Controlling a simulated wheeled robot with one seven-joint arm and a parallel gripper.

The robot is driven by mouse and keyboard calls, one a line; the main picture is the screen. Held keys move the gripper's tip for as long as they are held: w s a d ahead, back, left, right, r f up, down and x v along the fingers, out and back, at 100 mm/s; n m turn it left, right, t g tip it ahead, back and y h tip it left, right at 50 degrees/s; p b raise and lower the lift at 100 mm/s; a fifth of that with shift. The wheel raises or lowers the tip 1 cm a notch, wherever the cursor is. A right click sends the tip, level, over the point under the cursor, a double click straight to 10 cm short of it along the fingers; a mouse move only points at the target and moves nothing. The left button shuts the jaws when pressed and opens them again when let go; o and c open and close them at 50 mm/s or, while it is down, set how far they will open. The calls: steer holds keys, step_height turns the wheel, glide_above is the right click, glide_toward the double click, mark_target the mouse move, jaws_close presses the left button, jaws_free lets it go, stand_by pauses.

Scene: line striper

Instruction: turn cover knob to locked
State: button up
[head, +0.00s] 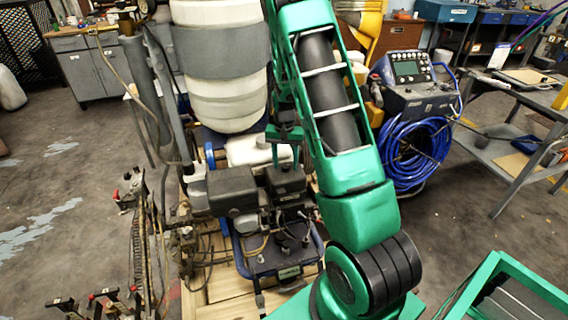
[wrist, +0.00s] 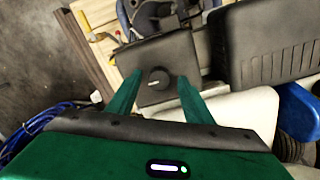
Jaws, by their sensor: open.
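The cover knob (wrist: 159,79) is a small round black knob with a light pointer mark, set on a dark square cover (wrist: 165,52) of the line striper. My gripper (wrist: 159,85) is open in the wrist view, with one green finger on each side of the knob and a gap between each finger and the knob. I cannot tell how far above the cover the fingertips are. The knob itself cannot be made out there.
A second black ribbed cover (wrist: 265,45) stands to the right in the wrist view, beside a white tank (wrist: 240,115). In the head view, a large white barrel (head: 225,100) rises behind the engine. A blue hose coil (head: 415,150) and a metal table (head: 520,130) are at the right.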

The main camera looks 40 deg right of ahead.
steer(key=c, duration=1.1)
steer(key=shift+o, duration=0.2)
steer(key=shift+n, duration=0.3)
steer(key=n, duration=1.3)
steer(key=shift+n, duration=2.1)
